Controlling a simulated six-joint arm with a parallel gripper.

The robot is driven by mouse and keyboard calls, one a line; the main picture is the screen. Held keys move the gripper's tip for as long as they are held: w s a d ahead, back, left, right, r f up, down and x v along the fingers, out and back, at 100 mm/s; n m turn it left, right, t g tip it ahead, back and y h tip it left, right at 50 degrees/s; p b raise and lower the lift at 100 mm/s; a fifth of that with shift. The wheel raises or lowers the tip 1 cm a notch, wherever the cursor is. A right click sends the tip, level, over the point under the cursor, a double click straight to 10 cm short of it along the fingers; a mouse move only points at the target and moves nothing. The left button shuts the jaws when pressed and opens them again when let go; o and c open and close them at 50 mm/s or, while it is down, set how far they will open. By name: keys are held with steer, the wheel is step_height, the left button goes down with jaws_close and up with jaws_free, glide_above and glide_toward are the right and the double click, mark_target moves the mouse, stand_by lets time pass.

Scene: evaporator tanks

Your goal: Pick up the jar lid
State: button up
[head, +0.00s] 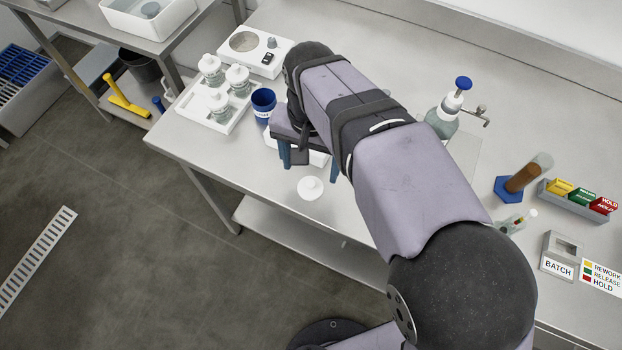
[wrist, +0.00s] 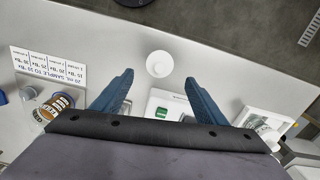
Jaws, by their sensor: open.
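The jar lid, a white round disc with a small knob (head: 311,188), lies on the steel table near its front edge in the head view. It also shows in the wrist view (wrist: 159,64), near the table edge and just beyond the fingertips, roughly centred between them. My gripper (head: 310,172) is open, with its two blue fingers pointing down above the table. In the wrist view my gripper (wrist: 159,77) has nothing between its fingers. The height of the fingertips above the table is hard to tell.
A white item (head: 318,159) lies partly hidden beneath my gripper. A blue cup (head: 263,101) and a white tray with several jars (head: 238,118) stand to the left. A dispenser bottle (head: 441,122) stands at right.

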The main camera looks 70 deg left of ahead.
mark_target(311, 180)
steer(key=shift+w+f+p, duration=0.1)
steer(key=shift+f+p, duration=0.9)
steer(key=shift+f, duration=2.3)
steer(key=shift+c, duration=0.2)
steer(key=c, duration=1.1)
